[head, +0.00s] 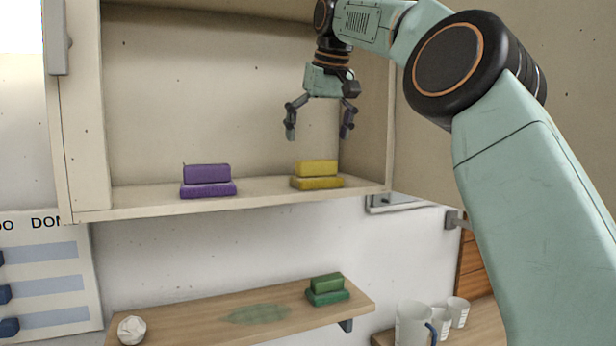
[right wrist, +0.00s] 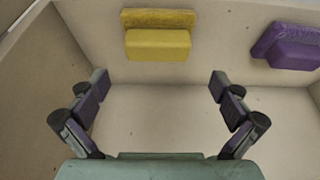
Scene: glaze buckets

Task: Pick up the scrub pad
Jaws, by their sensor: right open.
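Several two-layer blocks look like scrub pads; I cannot tell which one the task names. A yellow one (head: 317,168) lies on the right part of the upper cabinet shelf, and it also shows in the right wrist view (right wrist: 158,44). A purple one (head: 207,174) lies to its left; the right wrist view shows it at the right edge (right wrist: 294,47). A green one (head: 327,283) lies on the lower shelf. My right gripper (head: 318,132) is open and empty, pointing down above the yellow block without touching it. My left gripper is not in view.
The cabinet shelf (head: 262,190) is bare between the yellow and purple blocks, with side walls at both ends. The lower wooden shelf (head: 190,318) holds a crumpled white ball (head: 131,330) and bears a faded green mark (head: 258,314). White mugs (head: 411,322) stand lower right.

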